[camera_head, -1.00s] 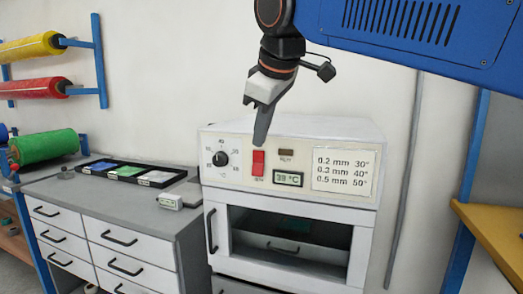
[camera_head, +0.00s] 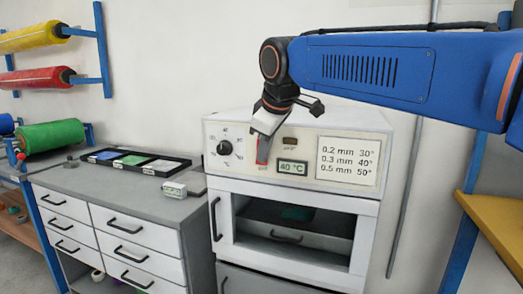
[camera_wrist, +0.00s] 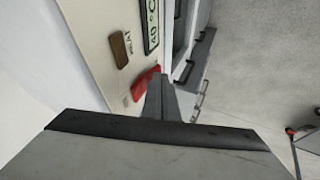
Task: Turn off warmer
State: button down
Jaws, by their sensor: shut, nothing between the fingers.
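The warmer (camera_head: 225,180) is a white box with a control panel on its upper front. Its red rocker switch (camera_wrist: 143,84) is mostly hidden behind my gripper in the head view, with red edges showing. My gripper (camera_head: 262,160) is shut and empty, pointing down at the switch. In the wrist view the fingers (camera_wrist: 160,95) overlap the switch's edge; I cannot tell whether they touch it. The display (camera_head: 292,168) reads 40 °C. The small heat lamp (camera_head: 290,144) looks dull brown, also in the wrist view (camera_wrist: 120,47). The switch's position cannot be made out.
A black dial (camera_head: 225,148) is left of the switch, and a settings label (camera_head: 346,160) is at the right. A drawer cabinet (camera_head: 110,185) with a sample tray (camera_head: 185,161) stands left. A yellow bench (camera_head: 495,215) is at the right edge.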

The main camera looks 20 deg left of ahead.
jog(key=shift+w, duration=0.1)
dwell(0.3)
jog(key=shift+w+f+t, duration=0.2)
jog(key=shift+f+t, duration=0.4)
jog(key=shift+r, duration=0.15)
